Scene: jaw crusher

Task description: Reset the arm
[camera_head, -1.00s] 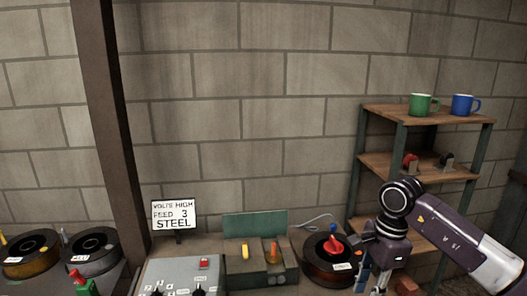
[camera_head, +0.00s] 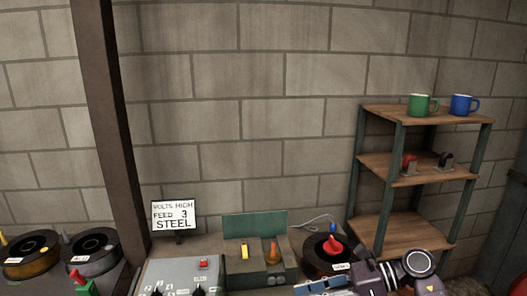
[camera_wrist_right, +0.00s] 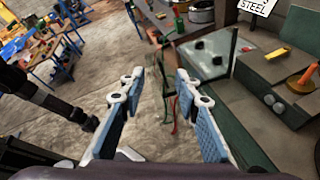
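My right gripper (camera_wrist_right: 157,90) shows in the right wrist view with its two blue-padded fingers spread apart and nothing between them. In the head view my right gripper (camera_head: 325,286) is low at the bottom edge, partly cut off, in front of the spool with the red knob (camera_head: 330,250). My right arm bends at the bottom right. My left gripper is not in the head view.
A grey control box (camera_head: 185,276) and a welder-like unit with a green lid (camera_head: 255,224) stand beside a "STEEL" sign (camera_head: 174,215). A wooden shelf (camera_head: 425,115) holds green and blue mugs. Two dark spools (camera_head: 92,250) sit at the left.

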